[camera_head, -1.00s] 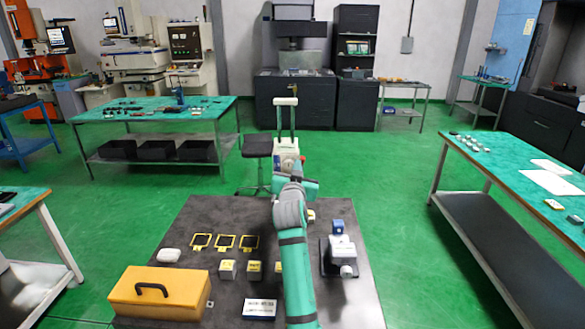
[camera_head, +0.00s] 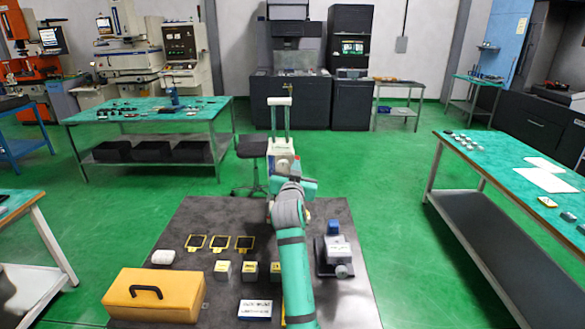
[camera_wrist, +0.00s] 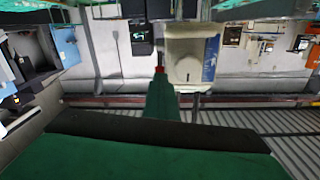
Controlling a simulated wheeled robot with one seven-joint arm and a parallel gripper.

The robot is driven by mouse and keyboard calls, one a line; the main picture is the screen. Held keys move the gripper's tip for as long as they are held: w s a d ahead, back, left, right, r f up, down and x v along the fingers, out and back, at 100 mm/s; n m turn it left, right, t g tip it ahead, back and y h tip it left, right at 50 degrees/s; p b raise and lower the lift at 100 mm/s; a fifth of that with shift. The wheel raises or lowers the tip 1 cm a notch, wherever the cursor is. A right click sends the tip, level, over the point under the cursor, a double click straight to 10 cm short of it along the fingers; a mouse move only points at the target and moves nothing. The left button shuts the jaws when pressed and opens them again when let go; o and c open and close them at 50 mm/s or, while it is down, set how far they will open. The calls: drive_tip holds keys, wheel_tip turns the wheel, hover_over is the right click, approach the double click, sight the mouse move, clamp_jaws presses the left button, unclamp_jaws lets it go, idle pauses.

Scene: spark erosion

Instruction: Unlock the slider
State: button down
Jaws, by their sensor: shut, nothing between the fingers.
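The slider unit (camera_head: 336,250) stands on the right side of the dark table in the head view. It has a black base, a pale grey block, a round knob (camera_head: 343,271) at its near end and a blue block (camera_head: 333,227) at its far end. Its lock state is too small to make out. My gripper (camera_wrist: 160,69) is shut and empty, with a red tip at the middle of the upside-down wrist view. In the head view my arm mostly hides it; a red spot (camera_head: 297,158) shows beyond the wrist. It is apart from the slider unit, to its upper left.
The dark table (camera_head: 230,215) also carries a yellow toolbox (camera_head: 175,305), a white rounded item (camera_head: 163,257), yellow frames (camera_head: 220,243), small pale blocks (camera_head: 222,270) and a sign (camera_head: 255,309). A white trolley (camera_head: 281,148) and a stool (camera_head: 252,148) stand beyond. Green benches flank the table.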

drive_tip(key=c, duration=2.5)
unclamp_jaws()
drive_tip(key=shift+a, duration=0.3)
drive_tip(key=shift+c, duration=0.2)
drive_tip(key=o, duration=0.5)
drive_tip(key=shift+s, duration=0.1)
drive_tip(key=shift+o, duration=0.2)
drive_tip(key=shift+d, duration=0.65)
drive_tip(key=s, duration=1)
drive_tip(key=shift+s+a, duration=0.3)
drive_tip(key=shift+s, duration=0.1)
